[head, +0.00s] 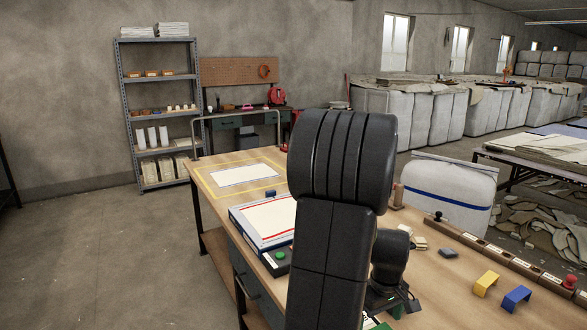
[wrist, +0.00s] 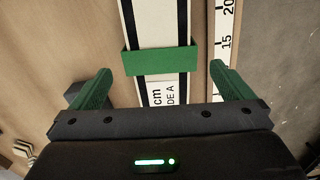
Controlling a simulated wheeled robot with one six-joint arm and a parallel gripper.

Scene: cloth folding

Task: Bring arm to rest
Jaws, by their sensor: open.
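My arm stands in the middle of the head view and bends back down behind its own dark links. My gripper is mostly hidden there, low behind the arm near the tabletop. In the wrist view my gripper (wrist: 160,68) is open, with its two green fingers wide apart. Between and beyond the fingers, a green band (wrist: 161,61) crosses a white strip (wrist: 160,25) with black edges and printed letters. Gaps show between the band and both fingers. I cannot tell how high the fingers are above the strip.
The wooden table (head: 440,290) carries a blue-edged tray (head: 240,217), a white sheet (head: 244,175) in a yellow outline, and a box with a green button (head: 281,257). At right are a yellow bracket (head: 486,283), a blue bracket (head: 517,298) and a long rail (head: 500,258). A ruler (wrist: 224,30) lies beside the strip.

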